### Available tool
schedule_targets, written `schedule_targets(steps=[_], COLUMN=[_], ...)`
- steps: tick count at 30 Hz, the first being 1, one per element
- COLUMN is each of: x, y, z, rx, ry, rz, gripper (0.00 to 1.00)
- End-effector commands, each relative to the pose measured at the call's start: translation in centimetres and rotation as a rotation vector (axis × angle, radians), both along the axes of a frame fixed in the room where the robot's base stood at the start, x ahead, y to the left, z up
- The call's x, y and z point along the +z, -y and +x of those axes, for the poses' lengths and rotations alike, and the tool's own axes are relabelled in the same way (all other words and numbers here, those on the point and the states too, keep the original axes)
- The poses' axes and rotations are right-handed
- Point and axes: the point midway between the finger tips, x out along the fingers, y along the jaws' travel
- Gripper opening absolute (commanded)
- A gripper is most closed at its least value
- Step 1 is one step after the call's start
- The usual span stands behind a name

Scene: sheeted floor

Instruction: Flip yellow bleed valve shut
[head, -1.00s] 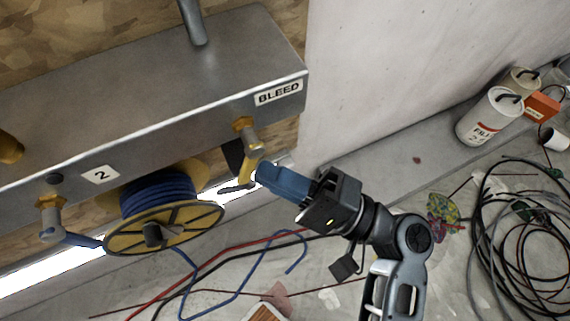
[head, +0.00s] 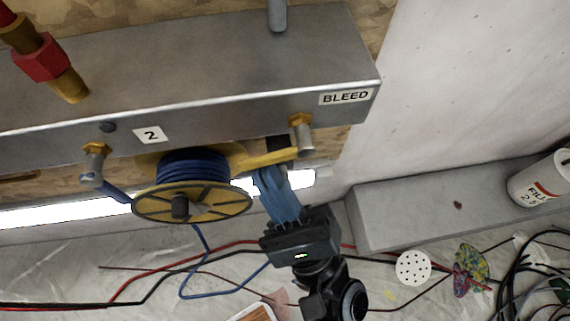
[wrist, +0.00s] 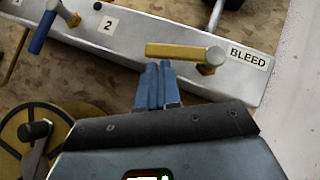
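The yellow bleed valve handle (head: 268,159) sticks out to the left from its valve body (head: 303,138), under the BLEED label. In the wrist view the yellow handle (wrist: 180,51) lies nearly level, roughly along the metal manifold (wrist: 135,38). My gripper (head: 268,176) has blue fingers pressed together, with nothing seen between them. In the wrist view the fingertips (wrist: 159,66) are just below the left half of the handle, touching or very close; I cannot tell which.
A blue hose reel (head: 190,205) hangs just left of my gripper. A second valve with a blue handle (head: 115,192) is further left, by label 2. A grey ledge (head: 430,205) is at right. Cables and hoses lie on the sheeted floor.

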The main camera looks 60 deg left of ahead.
Motion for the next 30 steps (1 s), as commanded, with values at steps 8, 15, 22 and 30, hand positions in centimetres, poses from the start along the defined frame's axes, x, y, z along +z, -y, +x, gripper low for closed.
schedule_targets(steps=[8, 15, 22, 30], x=[1.0, 1.4, 1.7, 1.8], y=[-0.4, -0.6, -0.6, -0.7], z=[-1.0, -1.3, -1.5, -1.6], rx=[0.004, 0.003, 0.006, 0.008], ry=[-0.034, -0.034, -0.032, -0.03], rz=[0.017, 0.014, 0.016, 0.019], gripper=[0.0, 0.0, 0.0, 0.0])
